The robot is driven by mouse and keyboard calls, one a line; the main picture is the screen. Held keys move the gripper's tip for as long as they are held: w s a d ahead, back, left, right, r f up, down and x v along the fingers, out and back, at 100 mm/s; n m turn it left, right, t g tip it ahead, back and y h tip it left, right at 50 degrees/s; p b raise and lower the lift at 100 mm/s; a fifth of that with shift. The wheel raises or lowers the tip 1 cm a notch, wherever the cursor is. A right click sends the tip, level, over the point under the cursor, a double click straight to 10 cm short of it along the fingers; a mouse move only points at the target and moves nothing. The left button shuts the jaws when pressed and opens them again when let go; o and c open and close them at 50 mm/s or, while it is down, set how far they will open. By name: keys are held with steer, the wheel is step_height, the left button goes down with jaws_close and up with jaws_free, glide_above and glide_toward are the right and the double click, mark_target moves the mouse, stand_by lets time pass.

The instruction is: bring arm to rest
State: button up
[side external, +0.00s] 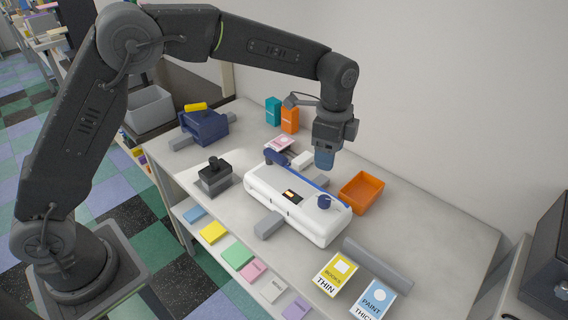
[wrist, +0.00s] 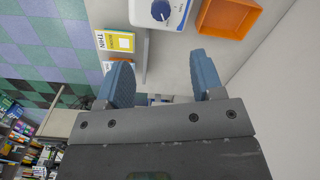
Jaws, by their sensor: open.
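My gripper (side external: 324,160) hangs from my raised arm above the back of the grey table (side external: 440,233), over the far side of a white machine (side external: 262,182). In the wrist view my gripper (wrist: 157,82) shows two blue fingers spread wide apart with nothing between them. In the side view the fingertips overlap the area behind the machine; I cannot tell their exact height. The machine has a blue knob (side external: 324,201), and the knob also shows at the top of the wrist view (wrist: 161,10).
An orange tray (side external: 361,191) stands right of the machine. Thin (side external: 335,273) and thick (side external: 373,298) paper packs lie at the front right. A wall runs behind.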

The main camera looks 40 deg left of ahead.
steer(key=s+a+r+n+t, duration=0.3)
steer(key=s+a+r+n, duration=0.5)
steer(key=s+r, duration=0.45)
steer(key=s+a+f+n+t, duration=0.1)
steer(key=s+a+n, duration=0.1)
steer(key=s, duration=0.6)
steer(key=s+a+f+n+t, duration=0.1)
steer(key=s+a+n, duration=0.2)
steer(key=s, duration=0.5)
steer(key=shift+a+n+t, duration=0.25)
steer(key=shift+n+t, duration=0.05)
steer(key=shift+n, duration=0.3)
